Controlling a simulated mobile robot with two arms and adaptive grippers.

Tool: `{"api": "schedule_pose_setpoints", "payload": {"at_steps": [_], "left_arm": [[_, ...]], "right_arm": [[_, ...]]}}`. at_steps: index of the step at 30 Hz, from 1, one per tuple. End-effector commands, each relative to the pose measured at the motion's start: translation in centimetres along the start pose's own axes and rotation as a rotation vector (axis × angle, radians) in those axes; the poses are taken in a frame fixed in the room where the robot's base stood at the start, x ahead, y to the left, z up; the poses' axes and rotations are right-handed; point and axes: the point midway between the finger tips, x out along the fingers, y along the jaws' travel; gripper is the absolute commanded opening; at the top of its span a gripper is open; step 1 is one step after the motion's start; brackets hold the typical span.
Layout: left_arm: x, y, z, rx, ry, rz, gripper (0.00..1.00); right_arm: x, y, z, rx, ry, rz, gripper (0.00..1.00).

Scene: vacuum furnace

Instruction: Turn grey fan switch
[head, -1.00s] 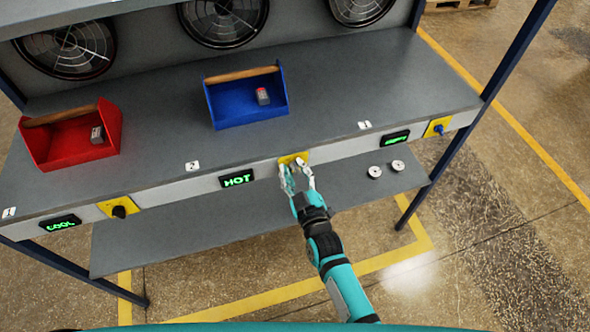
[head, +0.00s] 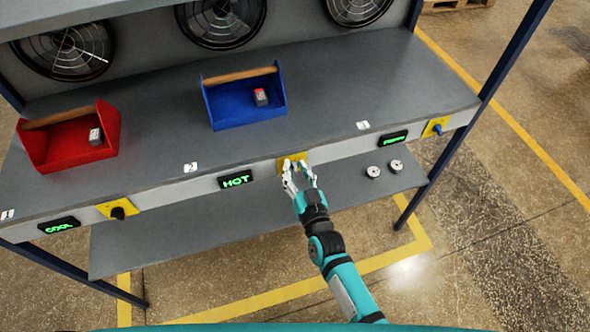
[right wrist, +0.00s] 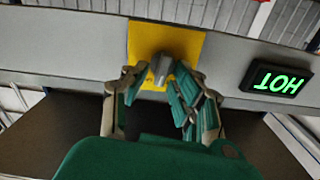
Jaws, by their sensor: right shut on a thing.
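The grey fan switch (right wrist: 161,68) is a grey knob on a yellow plate (right wrist: 182,42), beside the HOT display. In the head view the plate (head: 287,167) is on the front edge of the bench, and my gripper mostly hides the knob. My right gripper (head: 299,170) is at the knob. In the right wrist view its fingertips (right wrist: 157,76) are on both sides of the knob, shut on it. My left gripper is not in view.
The HOT display (head: 236,180) is left of the plate. A black switch (head: 118,212) and a blue switch (head: 438,129) are on the same edge. A red box (head: 70,150) and a blue box (head: 246,112) stand on the bench. A lower shelf (head: 200,233) runs below.

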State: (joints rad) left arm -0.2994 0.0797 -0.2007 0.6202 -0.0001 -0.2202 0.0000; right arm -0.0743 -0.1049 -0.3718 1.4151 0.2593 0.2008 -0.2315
Motion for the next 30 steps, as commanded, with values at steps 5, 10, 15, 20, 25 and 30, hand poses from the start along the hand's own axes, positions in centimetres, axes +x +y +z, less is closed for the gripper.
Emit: {"api": "schedule_pose_setpoints", "payload": {"at_steps": [5,10,15,20,25,30], "left_arm": [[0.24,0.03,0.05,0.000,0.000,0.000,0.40],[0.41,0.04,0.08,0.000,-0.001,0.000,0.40],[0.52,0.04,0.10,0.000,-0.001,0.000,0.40],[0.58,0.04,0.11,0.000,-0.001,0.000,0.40],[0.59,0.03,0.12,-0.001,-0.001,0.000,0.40],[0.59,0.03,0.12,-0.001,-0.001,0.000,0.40]], "right_arm": [[-0.05,0.25,0.19,0.144,-0.003,0.000,0.00],[-0.04,0.35,0.21,0.255,-0.003,0.001,0.00],[-0.04,0.40,0.21,0.333,-0.003,0.001,0.00],[-0.04,0.43,0.22,0.373,-0.003,0.000,0.00],[-0.05,0.44,0.23,0.391,-0.003,0.001,0.00],[-0.05,0.44,0.24,0.393,-0.004,0.001,0.00]]}}
